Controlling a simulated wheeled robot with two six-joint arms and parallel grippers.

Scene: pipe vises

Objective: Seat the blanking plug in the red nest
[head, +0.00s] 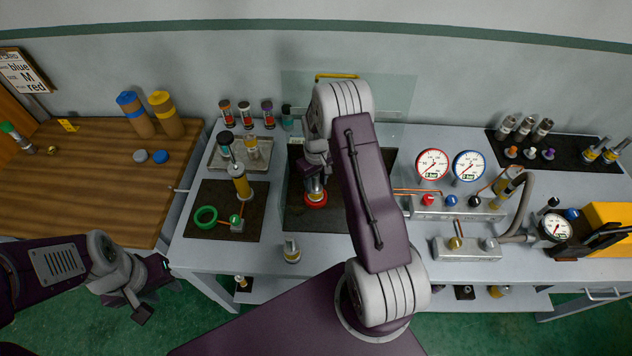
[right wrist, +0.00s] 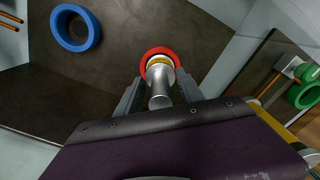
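The red nest (head: 315,201) is a ring on the dark mat (head: 318,218) under my right arm; it also shows in the right wrist view (right wrist: 171,51). A silver plug with a yellow band (right wrist: 160,77) stands in the red ring, its silver end towards my wrist. My right gripper (right wrist: 160,78) has a finger on each side of the plug, with narrow gaps visible. How deep the plug sits is hidden. My left gripper (head: 158,298) is open and empty in front of the bench, well away from the nest.
A blue ring (right wrist: 75,27) lies on the same mat. A clear panel (head: 395,95) stands behind. A green ring (head: 206,216) and an upright yellow cylinder (head: 241,184) are to the left. A small silver-yellow part (head: 291,251) stands in front. Gauges (head: 432,164) are to the right.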

